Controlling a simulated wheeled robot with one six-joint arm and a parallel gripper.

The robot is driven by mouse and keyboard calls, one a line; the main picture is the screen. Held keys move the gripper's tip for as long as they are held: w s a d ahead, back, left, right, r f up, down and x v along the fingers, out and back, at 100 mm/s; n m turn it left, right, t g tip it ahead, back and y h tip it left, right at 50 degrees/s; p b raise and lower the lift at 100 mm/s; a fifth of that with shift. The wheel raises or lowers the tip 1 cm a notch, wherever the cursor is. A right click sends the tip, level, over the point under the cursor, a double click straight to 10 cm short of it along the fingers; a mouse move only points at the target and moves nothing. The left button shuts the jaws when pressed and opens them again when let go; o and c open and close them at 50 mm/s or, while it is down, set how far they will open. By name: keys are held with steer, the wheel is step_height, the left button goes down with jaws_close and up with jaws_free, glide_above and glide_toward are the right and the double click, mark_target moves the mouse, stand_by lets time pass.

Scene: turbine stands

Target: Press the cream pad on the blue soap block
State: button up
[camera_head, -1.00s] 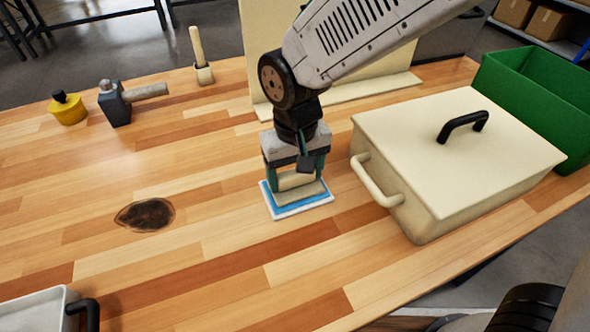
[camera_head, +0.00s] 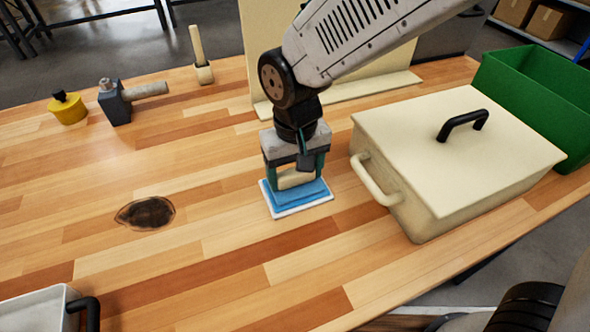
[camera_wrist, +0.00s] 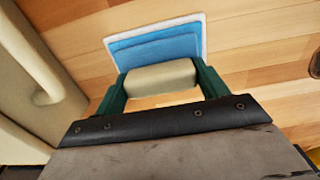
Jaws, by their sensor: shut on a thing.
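My gripper (camera_head: 294,172) points down and is shut on the cream pad (camera_head: 295,180) by its rounded cream grip, which also shows between the green fingers in the wrist view (camera_wrist: 160,76). The block lies on a thin white tray on the table and shows beyond the pad in the wrist view (camera_wrist: 150,40).
A cream lidded box (camera_head: 440,165) stands close right, a green bin (camera_head: 530,95) behind it. A dark stain (camera_head: 146,213) marks the wooden table left. A hammer (camera_head: 117,104), a yellow pot (camera_head: 68,110) and a brush (camera_head: 200,55) stand at the back left. The front middle is clear.

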steer(key=shift+r, duration=3.5)
